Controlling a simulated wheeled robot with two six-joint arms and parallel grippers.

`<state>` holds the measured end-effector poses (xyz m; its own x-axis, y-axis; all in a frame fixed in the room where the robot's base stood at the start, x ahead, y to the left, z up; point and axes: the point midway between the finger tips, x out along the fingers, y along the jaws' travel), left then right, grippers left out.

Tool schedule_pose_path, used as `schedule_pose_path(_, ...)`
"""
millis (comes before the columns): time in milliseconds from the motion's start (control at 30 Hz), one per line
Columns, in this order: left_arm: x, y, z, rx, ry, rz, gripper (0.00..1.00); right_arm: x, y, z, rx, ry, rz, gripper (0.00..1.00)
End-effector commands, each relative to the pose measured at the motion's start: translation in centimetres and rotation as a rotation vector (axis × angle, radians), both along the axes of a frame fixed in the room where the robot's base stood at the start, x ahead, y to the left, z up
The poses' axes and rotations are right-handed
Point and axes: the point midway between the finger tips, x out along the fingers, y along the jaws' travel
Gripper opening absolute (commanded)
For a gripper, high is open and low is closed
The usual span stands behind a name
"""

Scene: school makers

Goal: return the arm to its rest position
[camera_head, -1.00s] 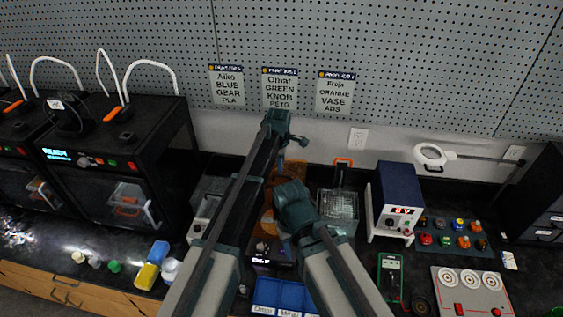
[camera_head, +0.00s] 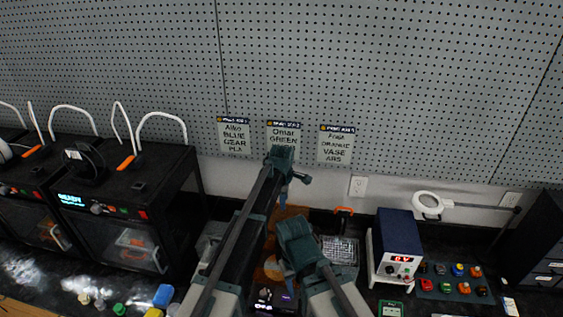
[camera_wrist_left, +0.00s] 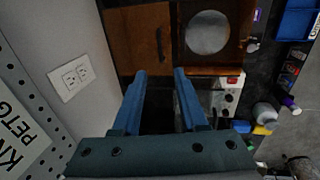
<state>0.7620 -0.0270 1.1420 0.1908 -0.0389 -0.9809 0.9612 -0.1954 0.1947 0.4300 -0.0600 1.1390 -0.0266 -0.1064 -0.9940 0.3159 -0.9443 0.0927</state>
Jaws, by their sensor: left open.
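My left arm comes in from the lower left of the head view and reaches up toward the wall. Its dark teal gripper (camera_head: 283,160) overlaps the lower part of the middle job sheet (camera_head: 284,137); its fingers are hard to make out there. In the left wrist view the gripper's two blue fingers (camera_wrist_left: 159,75) stand wide apart with nothing between them.
Black printers (camera_head: 125,200) stand at left. A wire basket (camera_head: 341,250) and a blue power supply (camera_head: 399,232) are right of the arms. A perforated board (camera_head: 400,80) covers the wall behind. In the left wrist view, a wall outlet (camera_wrist_left: 72,77) is left of the fingers and a brown wooden panel (camera_wrist_left: 138,40) beyond them.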

Motion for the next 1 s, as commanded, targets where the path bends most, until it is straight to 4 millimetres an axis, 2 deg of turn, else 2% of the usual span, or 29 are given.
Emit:
schedule_pose_path(67,-0.2,0.2,0.0,0.002,0.001,-0.007,0.42,0.0,0.0,0.0,0.0,0.0,0.0,0.5)
schedule_pose_path(167,-1.8,1.7,0.0,0.017,0.004,-0.067,0.42,0.0,0.0,0.0,0.0,0.0,0.0,0.5)
schedule_pose_path(267,-5.1,4.9,-0.1,0.052,0.012,-0.213,0.42,0.0,0.0,0.0,0.0,0.0,0.0,0.5)
schedule_pose_path(400,-11.2,10.1,-0.2,0.11,0.031,-0.507,0.42,0.0,0.0,0.0,0.0,0.0,0.0,0.5)
schedule_pose_path(500,-15.4,13.1,-0.2,0.145,0.044,-0.716,0.42,0.0,0.0,0.0,0.0,0.0,0.0,0.5)
schedule_pose_path(600,-18.6,15.2,-0.3,0.168,0.054,-0.89,0.42,0.0,0.0,0.0,0.0,0.0,0.0,0.5)
schedule_pose_path(800,-23.8,18.0,-0.3,0.197,0.069,-1.154,0.42,0.0,0.0,0.0,0.0,0.0,0.0,0.5)
schedule_pose_path(1000,-28.2,19.7,-0.8,0.213,0.077,-1.373,0.42,0.0,0.0,-0.4,0.0,0.0,0.0,0.5)
